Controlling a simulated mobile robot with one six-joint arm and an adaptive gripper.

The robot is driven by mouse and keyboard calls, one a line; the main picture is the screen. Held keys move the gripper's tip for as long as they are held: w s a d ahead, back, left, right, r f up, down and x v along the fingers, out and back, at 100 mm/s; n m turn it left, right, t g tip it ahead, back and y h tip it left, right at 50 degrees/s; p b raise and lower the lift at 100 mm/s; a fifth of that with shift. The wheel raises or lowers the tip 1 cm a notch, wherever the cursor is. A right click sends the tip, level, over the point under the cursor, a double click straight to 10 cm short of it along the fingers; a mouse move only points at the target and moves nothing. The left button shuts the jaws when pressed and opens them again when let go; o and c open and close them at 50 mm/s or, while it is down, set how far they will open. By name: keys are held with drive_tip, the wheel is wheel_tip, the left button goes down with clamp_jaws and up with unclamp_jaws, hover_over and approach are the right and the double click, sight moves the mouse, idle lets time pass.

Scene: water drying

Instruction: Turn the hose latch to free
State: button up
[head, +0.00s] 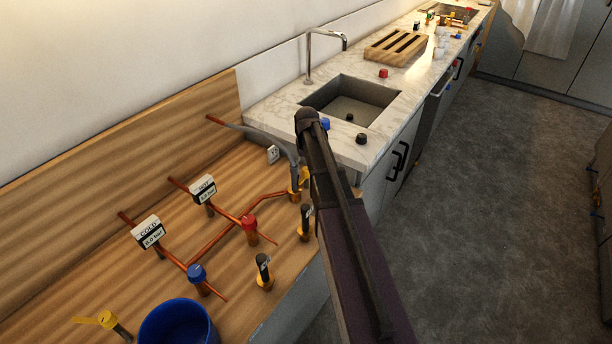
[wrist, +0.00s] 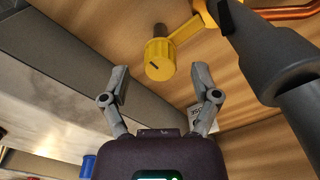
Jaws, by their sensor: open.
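In the wrist view a yellow knob (wrist: 159,62) with a short black mark on its face, which looks like the hose latch, sits on a dark stem beside a yellow fitting (wrist: 205,14). My gripper (wrist: 160,76) is open, one finger to either side of the knob's near end; I see no contact. A large dark grey hose connector (wrist: 268,50) stands right of the knob. In the head view the grey hose (head: 268,135) runs down to a yellow-orange fitting (head: 294,194). My arm partly covers the yellow latch (head: 305,174), and my gripper is not visible there.
Copper pipes carry a red valve (head: 249,223), a blue valve (head: 196,273) and two gauge signs (head: 148,231). Black-handled valves (head: 264,268) and a blue bucket (head: 178,325) stand nearby on wood. A marble counter with a sink (head: 350,103) lies behind; grey floor on the right is clear.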

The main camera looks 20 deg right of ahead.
drive_tip(key=shift+f+b, duration=0.7)
drive_tip(key=shift+f, duration=0.3)
drive_tip(key=shift+c, duration=0.2)
drive_tip(key=shift+a, duration=0.1)
clamp_jaws()
